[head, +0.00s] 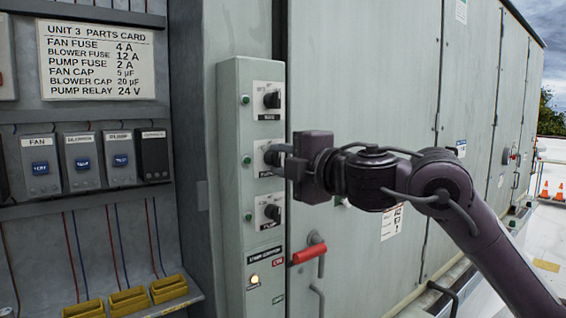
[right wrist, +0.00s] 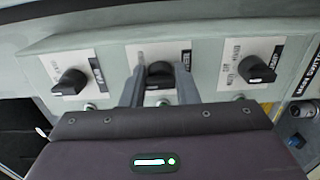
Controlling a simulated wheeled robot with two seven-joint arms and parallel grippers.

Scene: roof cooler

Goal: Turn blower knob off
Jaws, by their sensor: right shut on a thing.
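The blower knob (right wrist: 158,76) is the middle of three black rotary knobs on a pale green control column (head: 237,200). Its white plate also shows in the head view (head: 262,172), where my right gripper (head: 280,156) covers part of it and its label. My right gripper's two fingers, also in the right wrist view (right wrist: 160,92), are shut on this knob, one on each side. The knob's pointer direction is hard to read between the fingers. My left gripper is in neither view.
Another knob (head: 272,100) sits above and the pump knob (head: 272,213) below. A red-handled lever (head: 309,254) is at the column's lower right. At left, a shelf holds several fuse boxes (head: 77,160) and yellow bins (head: 128,300). Large cabinet doors (head: 365,75) stand right.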

